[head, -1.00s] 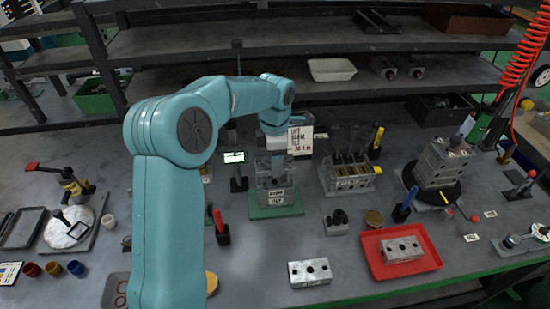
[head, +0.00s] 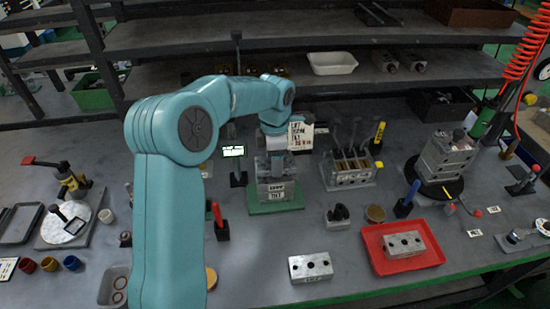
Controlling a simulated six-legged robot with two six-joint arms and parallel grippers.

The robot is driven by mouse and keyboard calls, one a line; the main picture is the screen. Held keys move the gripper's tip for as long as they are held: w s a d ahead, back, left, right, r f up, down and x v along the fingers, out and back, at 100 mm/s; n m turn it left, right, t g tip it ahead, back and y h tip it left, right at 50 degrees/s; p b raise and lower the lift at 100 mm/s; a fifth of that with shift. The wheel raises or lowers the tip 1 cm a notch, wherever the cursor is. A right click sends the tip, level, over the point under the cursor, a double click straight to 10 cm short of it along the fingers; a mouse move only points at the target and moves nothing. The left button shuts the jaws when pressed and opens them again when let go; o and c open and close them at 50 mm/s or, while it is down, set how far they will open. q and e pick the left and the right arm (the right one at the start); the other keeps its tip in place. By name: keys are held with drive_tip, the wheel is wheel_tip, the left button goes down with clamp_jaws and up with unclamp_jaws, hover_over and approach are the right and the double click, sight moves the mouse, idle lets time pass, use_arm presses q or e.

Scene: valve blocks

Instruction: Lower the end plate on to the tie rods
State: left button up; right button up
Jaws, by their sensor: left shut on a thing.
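My left arm comes in from the left and reaches over the valve stack. My left gripper (head: 274,153) points down above the stack and is shut on a grey metal piece, which looks like the end plate (head: 270,167). The grey labelled valve stack (head: 277,190) stands upright on a green base (head: 275,208) directly under it. The tie rods are too small and too covered to make out. I cannot tell whether the plate touches the stack. My right gripper is not in view.
A white printed card (head: 301,136) is beside the wrist. A manifold with levers (head: 350,170) stands to the right, then a block tower (head: 445,158) on a black turntable. A red tray (head: 403,247) holds a metal block. A loose block (head: 310,267) lies in front.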

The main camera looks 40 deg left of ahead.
use_arm(q)
drive_tip(key=shift+f+b, duration=1.05)
drive_tip(key=shift+f, duration=0.4)
drive_tip(key=o, duration=1.3)
drive_tip(key=shift+o, duration=0.2)
wheel_tip(320, 180, up, 16)
drive_tip(key=p, duration=0.1)
drive_tip(key=shift+r, duration=0.2)
